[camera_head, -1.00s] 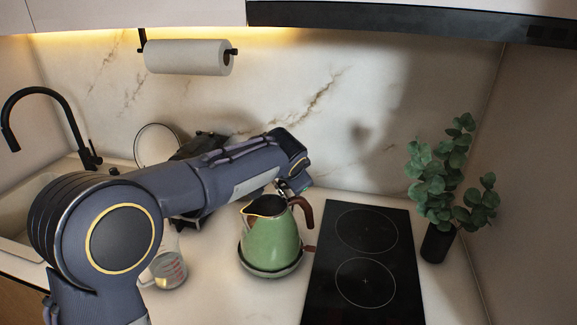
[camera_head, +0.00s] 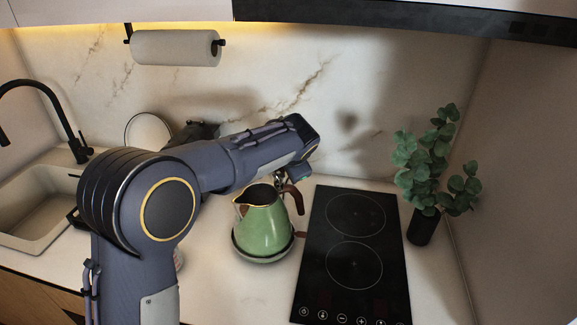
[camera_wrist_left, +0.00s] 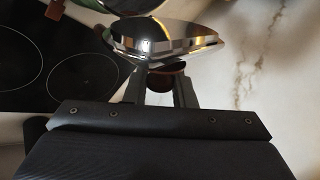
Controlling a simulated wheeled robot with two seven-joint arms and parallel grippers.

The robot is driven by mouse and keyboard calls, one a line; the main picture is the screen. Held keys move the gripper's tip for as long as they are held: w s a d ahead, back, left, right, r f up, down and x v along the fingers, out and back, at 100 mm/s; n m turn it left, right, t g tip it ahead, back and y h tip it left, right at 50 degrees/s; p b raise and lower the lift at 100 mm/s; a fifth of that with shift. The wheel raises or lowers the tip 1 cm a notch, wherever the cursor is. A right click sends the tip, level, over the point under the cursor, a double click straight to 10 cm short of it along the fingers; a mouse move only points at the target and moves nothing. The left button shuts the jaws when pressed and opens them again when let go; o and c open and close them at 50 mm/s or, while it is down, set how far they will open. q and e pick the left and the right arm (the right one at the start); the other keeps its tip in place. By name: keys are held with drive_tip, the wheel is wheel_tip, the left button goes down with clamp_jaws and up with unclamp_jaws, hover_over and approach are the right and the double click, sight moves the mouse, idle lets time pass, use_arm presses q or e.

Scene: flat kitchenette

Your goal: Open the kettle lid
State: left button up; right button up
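The green kettle (camera_head: 263,225) stands upright on its base left of the hob. Its top shows a dark opening, and its brown handle (camera_head: 294,199) points right. My left gripper (camera_head: 281,181) is just behind and above the kettle, partly hidden by my wrist. In the left wrist view, a shiny metal lid (camera_wrist_left: 150,36) is at the fingertips, apart from the kettle. The fingers of my left gripper (camera_wrist_left: 161,88) are closed in around its dark brown knob (camera_wrist_left: 167,77). Part of the kettle shows at that view's top edge. My right gripper is not in view.
The black hob (camera_head: 350,255) lies right of the kettle, with a potted plant (camera_head: 421,227) beyond it. A sink (camera_head: 35,215) with a black tap (camera_head: 70,135) is at left. A paper towel roll (camera_head: 175,47) hangs on the back wall.

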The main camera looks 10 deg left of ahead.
use_arm(q)
drive_tip(key=o, duration=0.4)
drive_tip(key=b+v, duration=0.1)
drive_tip(key=v, duration=0.7)
drive_tip(key=shift+b, duration=0.4)
drive_tip(key=shift+f, duration=0.15)
